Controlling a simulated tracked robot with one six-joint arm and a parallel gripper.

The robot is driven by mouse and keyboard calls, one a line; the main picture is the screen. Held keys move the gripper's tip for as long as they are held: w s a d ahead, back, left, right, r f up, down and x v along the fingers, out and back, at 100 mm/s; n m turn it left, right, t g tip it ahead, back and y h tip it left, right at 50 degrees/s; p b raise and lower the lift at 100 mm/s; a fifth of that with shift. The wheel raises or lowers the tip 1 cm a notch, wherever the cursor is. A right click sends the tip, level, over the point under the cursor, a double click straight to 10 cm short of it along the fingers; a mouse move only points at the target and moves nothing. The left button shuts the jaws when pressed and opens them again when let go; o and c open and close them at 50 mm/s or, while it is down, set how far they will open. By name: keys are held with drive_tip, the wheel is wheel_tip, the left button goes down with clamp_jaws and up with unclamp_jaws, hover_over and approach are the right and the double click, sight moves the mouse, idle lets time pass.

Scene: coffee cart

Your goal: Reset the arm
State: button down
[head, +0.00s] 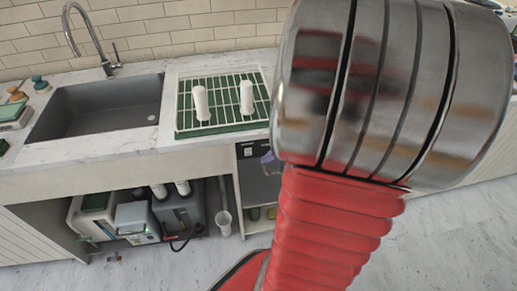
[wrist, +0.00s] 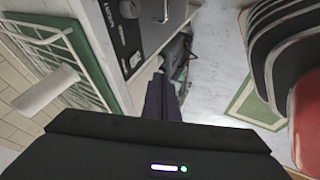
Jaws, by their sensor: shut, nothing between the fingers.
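My arm, a red ribbed link with a polished metal joint, fills the right middle of the head view and hides part of the counter. My gripper (wrist: 163,98) shows in the wrist view as dark fingers closed together, with nothing between them. It points down past the counter edge toward the floor. The gripper cannot be made out clearly in the head view.
A white wire rack on a green tray (head: 222,127) holds two white upright pieces beside the sink (head: 98,108). A faucet (head: 90,40) stands behind the sink. A green-bordered mat (wrist: 256,103) lies on the floor.

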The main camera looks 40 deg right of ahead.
drive_tip(key=w+r+m+t+h, duration=0.1)
drive_tip(key=w+r+m+h, duration=0.25)
drive_tip(key=r, duration=0.45)
drive_tip(key=w+r+m+t+h, duration=0.1)
drive_tip(key=w+r+m+h, duration=0.3)
drive_tip(key=r, duration=0.5)
drive_tip(key=s+a+m+g+y, duration=0.1)
drive_tip(key=s+a+y, duration=0.2)
drive_tip(key=a, duration=1)
drive_tip(key=s+a+m+g+y, duration=0.1)
drive_tip(key=s+a+y, duration=0.3)
drive_tip(key=a, duration=0.9)
drive_tip(key=shift+s+f+g, duration=0.15)
drive_tip(key=shift+s+g, duration=0.55)
drive_tip(key=shift+s, duration=0.5)
drive_tip(key=shift+m, duration=0.25)
